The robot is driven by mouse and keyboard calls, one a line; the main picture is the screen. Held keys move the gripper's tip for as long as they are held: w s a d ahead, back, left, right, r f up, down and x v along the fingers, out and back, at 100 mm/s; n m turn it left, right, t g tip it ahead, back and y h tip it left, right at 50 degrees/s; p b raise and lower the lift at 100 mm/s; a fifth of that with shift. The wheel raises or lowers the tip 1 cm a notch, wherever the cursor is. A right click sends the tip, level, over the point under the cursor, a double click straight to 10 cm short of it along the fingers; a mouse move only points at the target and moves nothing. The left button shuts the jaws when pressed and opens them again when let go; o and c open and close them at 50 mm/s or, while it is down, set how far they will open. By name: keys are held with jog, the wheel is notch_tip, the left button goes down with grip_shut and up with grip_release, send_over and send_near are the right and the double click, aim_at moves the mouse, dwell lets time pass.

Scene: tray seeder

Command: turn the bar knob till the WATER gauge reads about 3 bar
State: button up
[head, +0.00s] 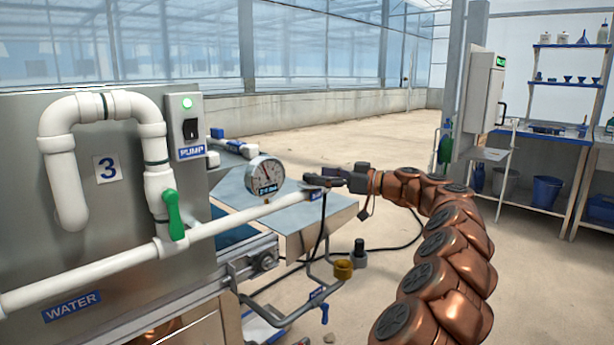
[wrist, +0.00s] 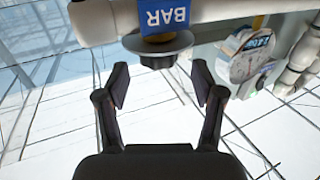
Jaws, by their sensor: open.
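The gauge (head: 265,176) stands above the white pipe in the head view, its dark needle pointing up and slightly left. Its numbers are too small to read. It also shows upside down at the upper right of the wrist view (wrist: 246,60). In the head view my gripper (head: 316,181) is at the pipe's right end.
The white pipe (head: 110,262) runs across the front of the steel panel, with a green valve handle (head: 174,214) on it. The pump switch box (head: 187,127) has a lit green lamp. A brass fitting (head: 343,269) and black hose are below.

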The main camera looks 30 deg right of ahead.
aim_at(310, 174)
jog(key=shift+x, duration=1.95)
jog(key=c, duration=1.2)
jog(key=shift+o, duration=0.2)
jog(key=shift+a+f, duration=0.1)
jog(key=shift+a, duration=0.1)
jog(key=shift+d, duration=0.15)
